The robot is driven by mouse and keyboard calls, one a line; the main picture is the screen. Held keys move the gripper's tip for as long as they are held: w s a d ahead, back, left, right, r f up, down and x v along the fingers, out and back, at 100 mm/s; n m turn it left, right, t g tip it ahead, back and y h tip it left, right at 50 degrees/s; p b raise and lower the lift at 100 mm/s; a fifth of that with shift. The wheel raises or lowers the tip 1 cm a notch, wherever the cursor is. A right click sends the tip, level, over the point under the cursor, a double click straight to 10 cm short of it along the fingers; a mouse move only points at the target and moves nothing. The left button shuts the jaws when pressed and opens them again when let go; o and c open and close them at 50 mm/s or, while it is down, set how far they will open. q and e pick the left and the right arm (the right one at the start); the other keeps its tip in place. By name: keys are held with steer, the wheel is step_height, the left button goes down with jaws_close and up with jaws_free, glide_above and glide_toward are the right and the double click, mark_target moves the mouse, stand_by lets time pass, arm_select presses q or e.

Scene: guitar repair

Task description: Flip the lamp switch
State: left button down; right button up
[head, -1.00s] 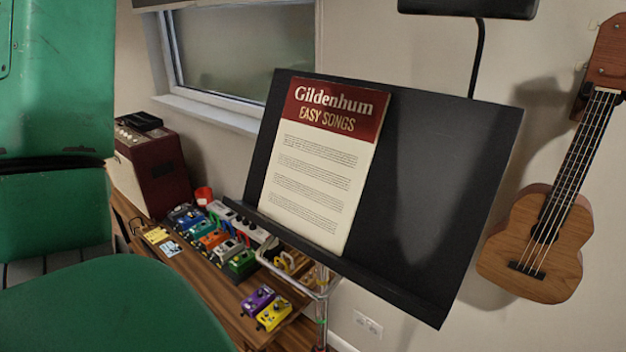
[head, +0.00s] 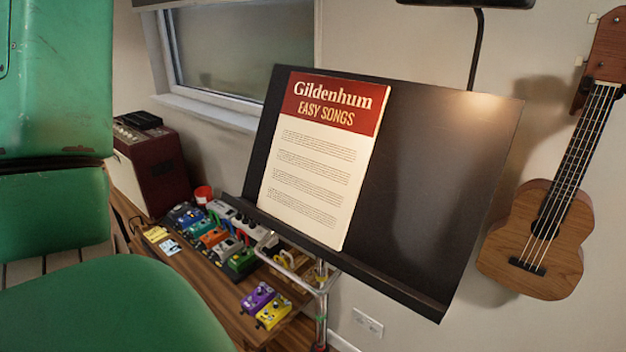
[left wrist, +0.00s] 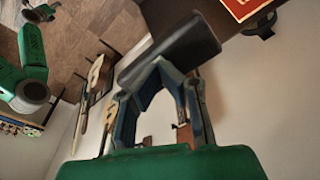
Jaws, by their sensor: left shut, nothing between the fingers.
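The lamp is a black head (head: 480,3) on a thin curved stem above the music stand, cut by the top edge of the head view. A warm glow lies on the stand below it, so the lamp is lit. In the left wrist view the dark lamp head (left wrist: 190,45) is just beyond the fingertips of my left gripper (left wrist: 160,68). The gripper is shut and empty, close to the lamp head; I cannot tell whether they touch. The switch itself cannot be made out. My left gripper is outside the head view.
The black music stand (head: 440,165) holds a songbook (head: 315,170). A ukulele (head: 540,240) hangs on the wall at right. Several effect pedals (head: 240,260) and an amplifier (head: 155,165) are on the wooden bench at left. Green parts of my arm fill the left side.

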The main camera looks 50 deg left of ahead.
arm_select(q)
steer(key=shift+d+r+p, duration=0.15)
steer(key=shift+r+p, duration=0.15)
steer(key=shift+p, duration=0.05)
step_height(320, 180, up, 2)
steer(key=shift+r+p, duration=0.1)
steer(key=shift+p, duration=1)
steer(key=shift+a+r+p, duration=0.15)
steer(key=shift+r+p, duration=0.05)
steer(key=shift+r, duration=0.35)
steer(key=shift+a+r+p, duration=0.15)
steer(key=shift+r+p, duration=0.05)
steer(key=shift+r, duration=0.35)
steer(key=shift+d+r, duration=0.25)
steer(key=shift+r, duration=0.8)
steer(key=shift+a, duration=0.2)
